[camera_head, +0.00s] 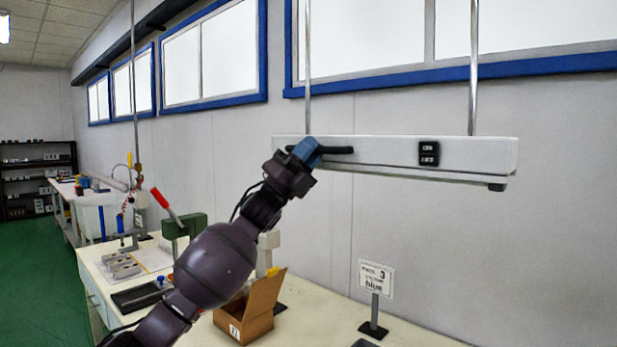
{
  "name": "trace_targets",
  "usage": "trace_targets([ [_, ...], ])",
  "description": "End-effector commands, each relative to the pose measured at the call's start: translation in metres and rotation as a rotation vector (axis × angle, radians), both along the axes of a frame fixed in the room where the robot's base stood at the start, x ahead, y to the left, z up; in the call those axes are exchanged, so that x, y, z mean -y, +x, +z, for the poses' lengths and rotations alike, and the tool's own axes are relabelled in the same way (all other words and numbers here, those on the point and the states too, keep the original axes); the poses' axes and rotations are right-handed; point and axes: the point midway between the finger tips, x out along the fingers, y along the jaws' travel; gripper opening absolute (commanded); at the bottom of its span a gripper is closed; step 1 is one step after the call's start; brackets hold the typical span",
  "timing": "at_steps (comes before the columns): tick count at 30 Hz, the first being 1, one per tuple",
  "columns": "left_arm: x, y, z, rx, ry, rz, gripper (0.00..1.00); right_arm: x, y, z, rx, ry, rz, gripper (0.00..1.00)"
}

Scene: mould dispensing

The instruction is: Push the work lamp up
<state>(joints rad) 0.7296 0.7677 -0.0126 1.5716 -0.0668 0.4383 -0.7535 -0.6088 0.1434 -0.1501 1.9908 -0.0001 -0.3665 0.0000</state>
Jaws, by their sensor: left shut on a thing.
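The work lamp (465,155) is a long white bar hanging from two thin metal rods above the bench, against the grey wall. It has a black switch block on its front face and a black handle (338,150) near its left end. My left gripper (312,151) is at the left end of the handle, shut on it. The gripper's blue and dark body covers part of the handle and lamp front. My right gripper is not in view.
Blue-framed windows (210,52) are above.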

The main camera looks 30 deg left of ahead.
Motion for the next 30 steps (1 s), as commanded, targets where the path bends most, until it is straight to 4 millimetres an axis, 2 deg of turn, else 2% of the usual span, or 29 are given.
trace_targets([
  [1,-0.001,-0.001,0.02,0.006,-0.001,0.001,0.0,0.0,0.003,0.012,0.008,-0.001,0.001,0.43],
  [3,0.0,-0.001,0.033,0.006,-0.001,0.001,0.0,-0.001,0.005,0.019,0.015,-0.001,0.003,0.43],
  [9,-0.001,0.0,0.057,0.003,-0.001,0.001,0.0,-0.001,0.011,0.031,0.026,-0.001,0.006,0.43],
  [25,-0.002,-0.001,0.068,0.006,-0.003,0.002,0.0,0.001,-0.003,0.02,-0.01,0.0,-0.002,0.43],
  [26,-0.002,-0.001,0.069,0.007,-0.004,0.002,0.21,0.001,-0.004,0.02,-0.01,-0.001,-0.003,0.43],
  [27,-0.002,-0.001,0.069,0.007,-0.004,0.002,0.26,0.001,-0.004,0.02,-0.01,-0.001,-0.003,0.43],
  [30,-0.001,-0.001,0.067,0.005,-0.003,0.001,0.26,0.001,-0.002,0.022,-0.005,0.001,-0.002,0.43],
])
